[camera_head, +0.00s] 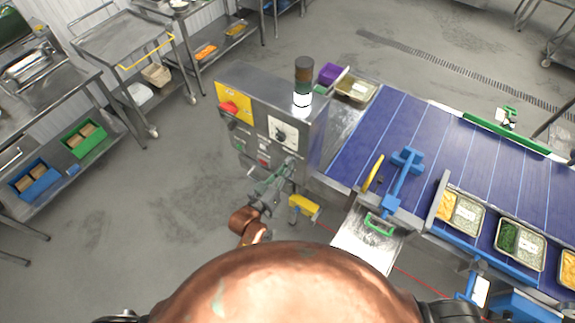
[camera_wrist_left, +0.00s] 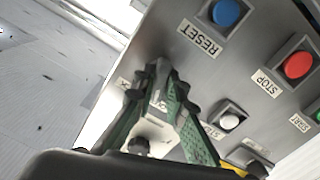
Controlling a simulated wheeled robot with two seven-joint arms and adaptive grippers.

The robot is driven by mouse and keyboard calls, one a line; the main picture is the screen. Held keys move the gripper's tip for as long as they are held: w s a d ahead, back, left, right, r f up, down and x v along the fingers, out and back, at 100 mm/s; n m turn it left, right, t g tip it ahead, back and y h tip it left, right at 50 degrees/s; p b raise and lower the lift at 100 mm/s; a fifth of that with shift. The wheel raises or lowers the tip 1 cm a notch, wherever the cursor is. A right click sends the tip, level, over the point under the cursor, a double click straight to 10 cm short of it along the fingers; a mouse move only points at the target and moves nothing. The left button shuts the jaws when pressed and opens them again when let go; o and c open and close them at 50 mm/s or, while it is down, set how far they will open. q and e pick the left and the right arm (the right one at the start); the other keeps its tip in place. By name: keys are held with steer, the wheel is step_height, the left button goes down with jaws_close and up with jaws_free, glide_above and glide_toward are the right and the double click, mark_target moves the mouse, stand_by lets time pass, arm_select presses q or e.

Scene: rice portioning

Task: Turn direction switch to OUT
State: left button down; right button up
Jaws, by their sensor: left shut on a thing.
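The grey control box (camera_head: 240,90) stands at the left end of the blue conveyor. My left gripper (camera_head: 284,172) is at the lower right of its front panel. In the left wrist view, the green fingers of my left gripper (camera_wrist_left: 170,78) come together at their tips against the panel (camera_wrist_left: 180,65). They are shut on a small part there, which I take to be the direction switch; the fingers mostly hide it. Its setting cannot be read, and the labels beside the fingers are partly covered. My right gripper is not in view.
A blue button (camera_wrist_left: 226,12) marked RESET, a red button (camera_wrist_left: 298,64) marked STOP and a white button (camera_wrist_left: 229,121) sit close to the fingers. The conveyor (camera_head: 400,125) carries filled trays at right. Open floor (camera_head: 130,190) lies left of the box.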

arm_select(q)
steer(key=shift+n, duration=1.6)
steer(key=c, duration=0.9)
jaws_free()
steer(key=v, duration=0.8)
